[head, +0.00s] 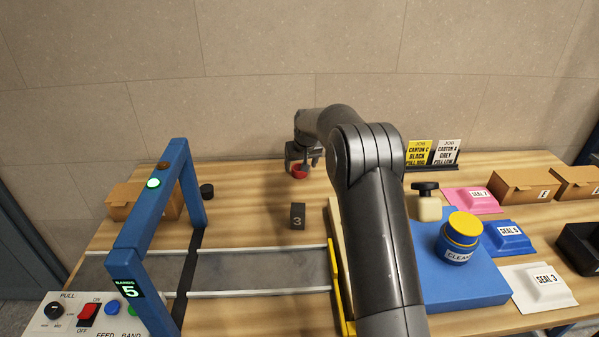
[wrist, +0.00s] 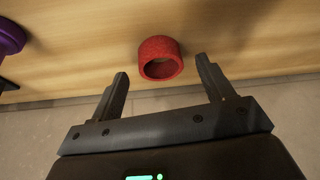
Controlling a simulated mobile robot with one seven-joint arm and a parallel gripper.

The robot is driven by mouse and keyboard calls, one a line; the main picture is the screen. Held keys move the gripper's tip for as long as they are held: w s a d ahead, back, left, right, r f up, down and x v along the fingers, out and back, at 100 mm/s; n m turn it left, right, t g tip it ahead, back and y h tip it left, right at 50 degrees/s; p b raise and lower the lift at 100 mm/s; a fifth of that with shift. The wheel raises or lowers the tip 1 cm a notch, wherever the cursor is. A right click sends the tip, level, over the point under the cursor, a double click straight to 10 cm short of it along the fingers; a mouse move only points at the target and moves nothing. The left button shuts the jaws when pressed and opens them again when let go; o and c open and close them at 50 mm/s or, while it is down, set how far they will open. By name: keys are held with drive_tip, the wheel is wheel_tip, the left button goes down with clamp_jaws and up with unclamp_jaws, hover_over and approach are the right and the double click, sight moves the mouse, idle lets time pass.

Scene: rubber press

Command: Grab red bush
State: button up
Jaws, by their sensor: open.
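The red bush (wrist: 160,58) is a short, thick-walled red ring lying on the wooden table. In the wrist view it sits just beyond my fingertips and roughly centred between them, not touching either. My gripper (wrist: 162,72) is open and empty, with one finger toward each side of the bush. In the head view the bush (head: 299,171) shows as a small red ring near the back of the table, partly hidden by my gripper (head: 303,162) just above it.
A purple object (wrist: 10,38) stands to the left in the wrist view. The wall (head: 250,80) rises close behind.

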drive_tip(key=shift+x, duration=1)
drive_tip(key=c, duration=1)
